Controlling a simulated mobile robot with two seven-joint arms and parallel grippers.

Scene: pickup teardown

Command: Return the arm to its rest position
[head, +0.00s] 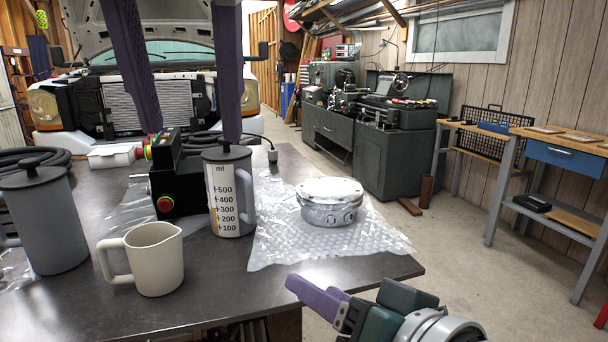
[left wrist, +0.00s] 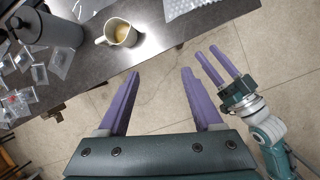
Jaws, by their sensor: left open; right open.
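My left gripper (head: 190,136) hangs down from the top of the head view, its two long purple fingers wide apart. In the left wrist view its fingers (left wrist: 160,74) are open with nothing between them, beyond the table edge over the floor. My right gripper (head: 310,289) is at the lower right of the head view, off the table's front corner, its purple fingers pointing left. It also shows in the left wrist view (left wrist: 208,52), with a gap between its fingers and nothing held.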

